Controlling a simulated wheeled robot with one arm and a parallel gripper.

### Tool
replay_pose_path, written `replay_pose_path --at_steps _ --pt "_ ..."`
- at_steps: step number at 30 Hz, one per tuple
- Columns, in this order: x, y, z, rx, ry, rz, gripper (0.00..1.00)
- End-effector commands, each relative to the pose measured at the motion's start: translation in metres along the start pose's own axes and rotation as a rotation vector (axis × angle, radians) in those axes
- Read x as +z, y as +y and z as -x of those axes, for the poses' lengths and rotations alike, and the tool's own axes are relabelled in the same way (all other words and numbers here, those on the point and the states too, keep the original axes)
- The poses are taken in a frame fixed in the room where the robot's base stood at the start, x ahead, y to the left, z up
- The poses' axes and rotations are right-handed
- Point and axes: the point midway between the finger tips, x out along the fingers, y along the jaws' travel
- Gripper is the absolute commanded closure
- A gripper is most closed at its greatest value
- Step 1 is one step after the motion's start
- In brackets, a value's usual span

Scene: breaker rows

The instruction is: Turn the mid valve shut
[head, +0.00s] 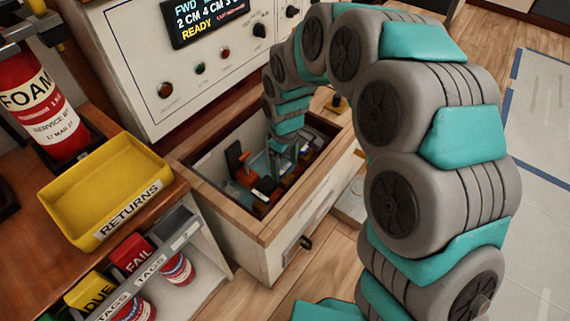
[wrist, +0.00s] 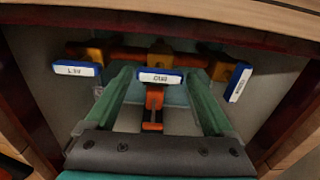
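In the wrist view, three valves with blue handles sit in a row on an orange-brown pipe (wrist: 130,53). The mid valve's handle (wrist: 160,77) lies crosswise, with a small white label I cannot read surely. The left valve's handle (wrist: 77,70) also lies nearly crosswise; the right valve's handle (wrist: 238,82) stands steeply tilted. My gripper (wrist: 160,72) is open, its two green fingers either side of the mid handle, with a visible gap at each end. In the head view my gripper (head: 281,155) reaches down into the open drawer (head: 262,226), where the valves are partly hidden.
Drawer walls close in around my gripper. A control panel (head: 215,75) stands behind the drawer. At left are a yellow RETURNS tray (head: 70,215), a tags rack (head: 150,262) and a red FOAM extinguisher (head: 40,105). Open floor lies at right.

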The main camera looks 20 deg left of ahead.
Motion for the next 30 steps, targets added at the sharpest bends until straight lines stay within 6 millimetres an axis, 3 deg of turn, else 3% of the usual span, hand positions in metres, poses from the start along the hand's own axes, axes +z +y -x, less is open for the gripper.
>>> replay_pose_path --at_steps 8,22,30 --pt "0.0 0.0 0.005 0.0 0.0 -0.001 0.12" --pt "-0.001 0.001 0.071 0.002 0.004 0.0 0.12" --pt "0.0 0.0 0.078 0.0 0.0 0.0 0.12"
